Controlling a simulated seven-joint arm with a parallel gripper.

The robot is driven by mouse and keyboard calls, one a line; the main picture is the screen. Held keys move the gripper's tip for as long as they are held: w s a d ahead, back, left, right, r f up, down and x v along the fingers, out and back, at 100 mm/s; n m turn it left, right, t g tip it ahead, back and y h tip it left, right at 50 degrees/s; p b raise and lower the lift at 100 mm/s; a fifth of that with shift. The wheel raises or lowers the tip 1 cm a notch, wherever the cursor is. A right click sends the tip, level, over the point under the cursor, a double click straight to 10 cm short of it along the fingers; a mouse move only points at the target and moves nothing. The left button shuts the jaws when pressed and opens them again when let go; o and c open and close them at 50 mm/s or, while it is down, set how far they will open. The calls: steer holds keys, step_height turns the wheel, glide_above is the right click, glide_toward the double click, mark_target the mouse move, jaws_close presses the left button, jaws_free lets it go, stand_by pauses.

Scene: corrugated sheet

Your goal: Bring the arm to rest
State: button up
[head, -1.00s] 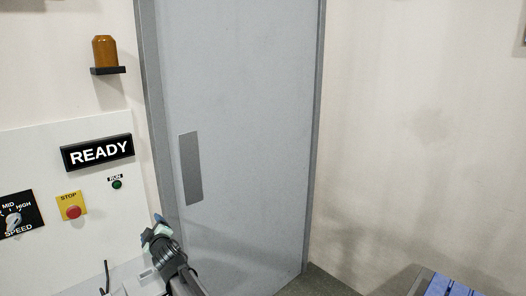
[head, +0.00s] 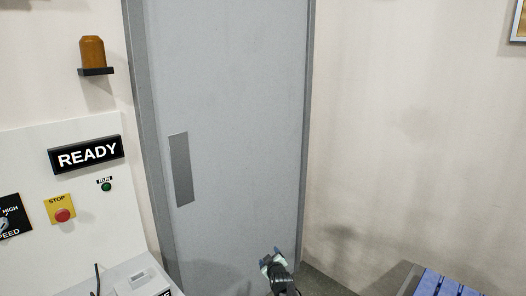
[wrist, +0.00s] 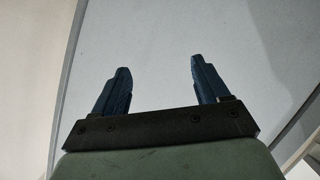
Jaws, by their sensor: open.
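My gripper (head: 272,256) shows at the bottom middle of the head view, in front of the lower part of the grey door. In the wrist view its two dark blue fingers (wrist: 158,82) stand wide apart with nothing between them. The grey door surface (wrist: 160,35) fills most of the background there. No contact between the gripper and the door can be made out. Most of my arm is below the head view's edge.
A shut grey door (head: 235,120) with a handle plate (head: 181,169) is ahead. At left are a READY sign (head: 87,155), a red stop button (head: 62,215), a green run button (head: 106,187) and an amber lamp (head: 92,51). A blue slatted surface (head: 445,284) is at bottom right.

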steer(key=s+d+f+m+g+h, duration=0.15)
steer(key=s+d+f+g, duration=0.35)
steer(key=s+f, duration=0.95)
steer(key=s+d+f+m+g, duration=0.3)
steer(key=s+d+f+g, duration=0.25)
steer(key=s+f, duration=0.9)
steer(key=s+d+m+g, duration=0.1)
steer(key=s+g, duration=0.2)
steer(key=s, duration=0.8)
steer(key=s+d+f+m+g, duration=0.1)
steer(key=s+g, duration=0.3)
steer(key=s, duration=0.7)
steer(key=s+d+m+g, duration=0.1)
steer(key=s+m+g, duration=0.1)
steer(key=s, duration=1)
steer(key=shift+d+f+m+g+h, duration=0.15)
steer(key=shift+d+m+g+h, duration=0.25)
steer(key=shift+g, duration=0.25)
